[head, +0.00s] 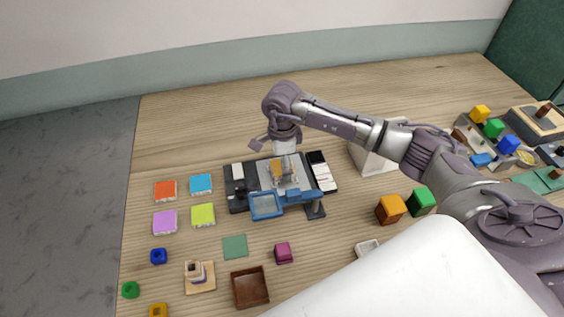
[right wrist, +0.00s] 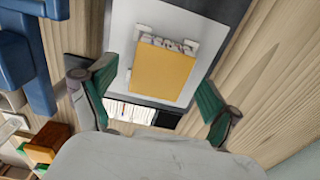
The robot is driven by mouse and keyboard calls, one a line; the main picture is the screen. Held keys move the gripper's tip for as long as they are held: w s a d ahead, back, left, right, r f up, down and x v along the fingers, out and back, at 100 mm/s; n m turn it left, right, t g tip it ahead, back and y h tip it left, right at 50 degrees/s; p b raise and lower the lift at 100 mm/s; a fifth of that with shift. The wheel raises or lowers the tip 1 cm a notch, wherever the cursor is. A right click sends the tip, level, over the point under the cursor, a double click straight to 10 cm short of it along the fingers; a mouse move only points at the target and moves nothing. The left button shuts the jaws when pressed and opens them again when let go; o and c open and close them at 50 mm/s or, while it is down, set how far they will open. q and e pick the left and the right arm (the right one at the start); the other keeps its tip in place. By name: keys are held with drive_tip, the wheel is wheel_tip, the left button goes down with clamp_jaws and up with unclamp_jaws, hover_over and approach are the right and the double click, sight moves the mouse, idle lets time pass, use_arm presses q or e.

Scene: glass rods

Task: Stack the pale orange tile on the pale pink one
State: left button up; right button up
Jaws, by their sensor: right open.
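A pale orange tile (right wrist: 162,72) lies on a light grey plate between white clips, with small whitish-pink pieces along its far edge. It also shows as a small orange patch on the central device in the head view (head: 277,168). A pink-violet tile (head: 165,222) lies flat on the table at the left, the closest match to the pale pink one. My right gripper (right wrist: 155,80) is open above the orange tile, one green-padded finger on each side, apart from it. In the head view its fingers are hard to make out. My left gripper is not in view.
Red-orange (head: 165,190), blue (head: 201,183) and yellow-green (head: 203,215) tiles lie near the pink-violet one. A blue frame (head: 266,206) stands at the device's front. A brown box (head: 250,287) and a magenta cube (head: 283,253) are nearer. Bare wood lies behind the tiles.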

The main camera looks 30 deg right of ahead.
drive_tip(key=shift+r, duration=0.1)
wheel_tip(320, 180, up, 12)
idle(0.4)
